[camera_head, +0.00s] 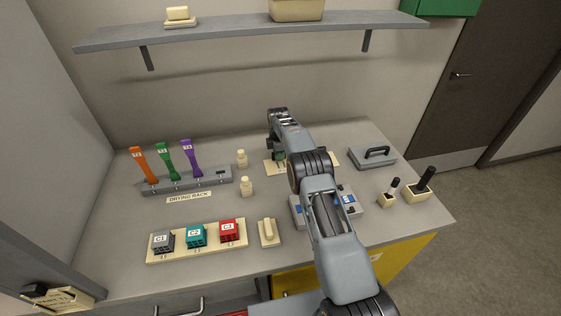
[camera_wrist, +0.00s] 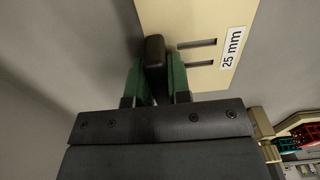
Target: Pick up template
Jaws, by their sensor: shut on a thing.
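The template is a cream plate (camera_wrist: 205,25) with two dark slots and a white "25 mm" label, close up in the wrist view. A black handle (camera_wrist: 154,52) stands at the plate. The two green fingers of my gripper (camera_wrist: 154,75) are shut on this handle, one on each side. In the head view my gripper (camera_head: 279,157) is over the back middle of the counter. Part of the cream plate (camera_head: 271,169) shows there; my arm hides much of it. I cannot tell whether the plate touches the counter.
A drying rack (camera_head: 190,184) holds orange, green and purple tools. A cream tray (camera_head: 198,251) carries grey, teal and red blocks. Two small bottles (camera_head: 246,187) stand left of my arm. A grey handled block (camera_head: 373,157) and black-handled tools (camera_head: 424,184) are at right. A shelf (camera_head: 240,32) hangs above.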

